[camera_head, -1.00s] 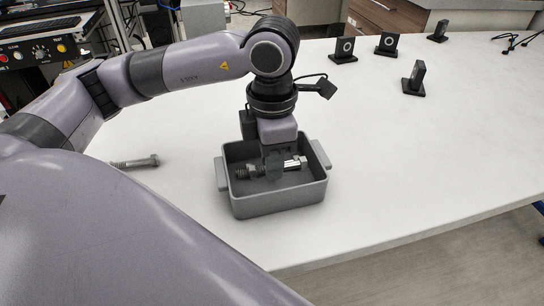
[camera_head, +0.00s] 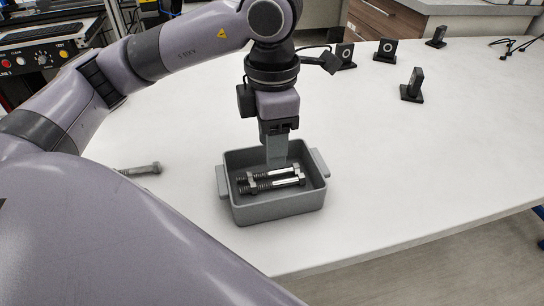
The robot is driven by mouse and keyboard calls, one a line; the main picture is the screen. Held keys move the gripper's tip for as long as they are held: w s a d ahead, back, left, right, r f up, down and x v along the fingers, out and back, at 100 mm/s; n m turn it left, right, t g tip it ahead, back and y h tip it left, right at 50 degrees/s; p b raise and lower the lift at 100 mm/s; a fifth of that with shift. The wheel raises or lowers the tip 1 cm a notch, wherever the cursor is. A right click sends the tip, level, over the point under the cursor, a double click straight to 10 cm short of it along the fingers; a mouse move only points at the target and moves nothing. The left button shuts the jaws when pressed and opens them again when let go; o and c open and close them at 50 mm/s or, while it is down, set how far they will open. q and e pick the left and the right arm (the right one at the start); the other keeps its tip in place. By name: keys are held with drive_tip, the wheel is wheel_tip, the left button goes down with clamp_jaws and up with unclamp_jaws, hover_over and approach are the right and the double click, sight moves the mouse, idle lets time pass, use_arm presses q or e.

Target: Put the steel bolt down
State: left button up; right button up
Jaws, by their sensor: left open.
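A grey open bin (camera_head: 275,211) with side handles stands on the white table. Two steel bolts lie side by side inside it, a front bolt (camera_head: 280,183) and a back bolt (camera_head: 284,172). Another steel bolt (camera_head: 141,169) lies on the table to the left of the bin, partly hidden behind my arm. My left gripper (camera_head: 277,163) points down over the bin, just above and behind the bolts. It is open, and nothing shows held in it. My right gripper is out of view.
Several small black stands, one of them here (camera_head: 412,86), are at the back right of the table (camera_head: 420,160). Black cables (camera_head: 512,42) lie at the far right. A control panel (camera_head: 38,58) with buttons is at the back left. The table right of the bin is clear.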

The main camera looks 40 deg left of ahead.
use_arm(q)
wheel_tip(320, 180, up, 7)
drive_tip(key=p, duration=0.1)
idle(0.7)
